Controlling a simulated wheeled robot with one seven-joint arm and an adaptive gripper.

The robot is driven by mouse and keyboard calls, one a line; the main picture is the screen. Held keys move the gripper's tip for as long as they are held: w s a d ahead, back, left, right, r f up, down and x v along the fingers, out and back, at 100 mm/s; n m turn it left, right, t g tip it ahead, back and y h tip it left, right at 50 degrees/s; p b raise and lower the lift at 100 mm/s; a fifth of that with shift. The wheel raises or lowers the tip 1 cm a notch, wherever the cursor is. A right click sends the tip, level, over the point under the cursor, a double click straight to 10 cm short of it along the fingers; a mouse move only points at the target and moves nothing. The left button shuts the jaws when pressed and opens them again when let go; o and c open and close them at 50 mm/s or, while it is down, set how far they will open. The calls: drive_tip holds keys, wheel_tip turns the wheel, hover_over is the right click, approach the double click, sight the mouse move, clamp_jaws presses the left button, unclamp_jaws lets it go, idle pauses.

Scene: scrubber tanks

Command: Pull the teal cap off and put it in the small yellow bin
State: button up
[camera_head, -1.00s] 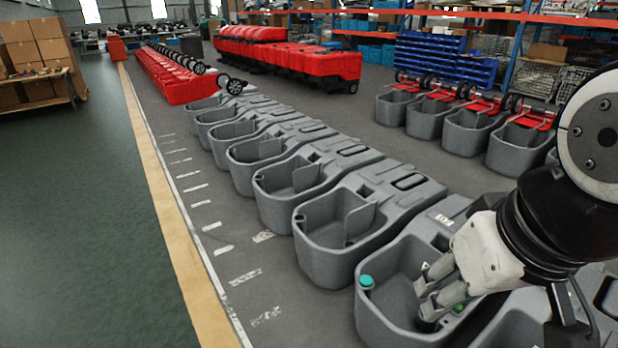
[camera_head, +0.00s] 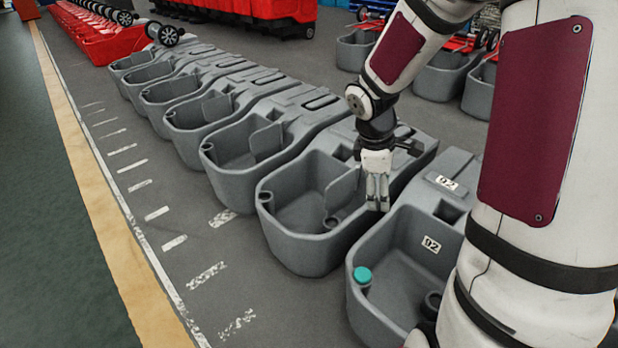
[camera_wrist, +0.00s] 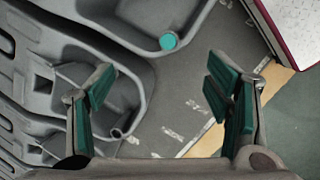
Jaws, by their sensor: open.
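The teal cap (camera_head: 362,274) sits on the front left corner of the rim of the grey tank labelled 92 (camera_head: 400,290). It also shows in the wrist view as a teal disc (camera_wrist: 168,41) on the tank's edge, above centre and beyond the fingertips. My gripper (camera_head: 377,205) points down above the neighbouring tank, behind and to the right of the cap, apart from it. In the wrist view my gripper (camera_wrist: 165,85) has its green-padded fingers wide apart with nothing between them. I see no small yellow bin in either view.
A row of grey tanks (camera_head: 240,145) runs back to the left, close under my arm. Raised tank walls and dividers stand near the gripper. Red tanks (camera_head: 100,35) stand farther back. The floor left of the row, with white dashes and a yellow stripe (camera_head: 110,240), is clear.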

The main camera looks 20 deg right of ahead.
drive_tip(key=w+d+f+n+y+b, duration=0.1)
drive_tip(key=w+d+f+n+b, duration=0.1)
drive_tip(key=f, duration=0.7)
drive_tip(key=w+d+f+n+b, duration=0.1)
drive_tip(key=f+b, duration=0.2)
drive_tip(key=f, duration=0.5)
drive_tip(key=n+y+b, duration=0.2)
drive_tip(key=n+b, duration=0.1)
hover_over(362, 273)
wheel_tip(362, 273, down, 13)
wheel_tip(362, 273, down, 14)
drive_tip(key=b, duration=0.6)
drive_tip(key=shift+s, duration=0.1)
drive_tip(key=c, duration=1.4)
drive_tip(key=shift+o, duration=0.2)
drive_tip(key=shift+r+p, duration=0.95)
drive_tip(key=shift+r, duration=0.1)
drive_tip(key=shift+r+p, duration=2.75)
drive_tip(key=shift+r, duration=0.25)
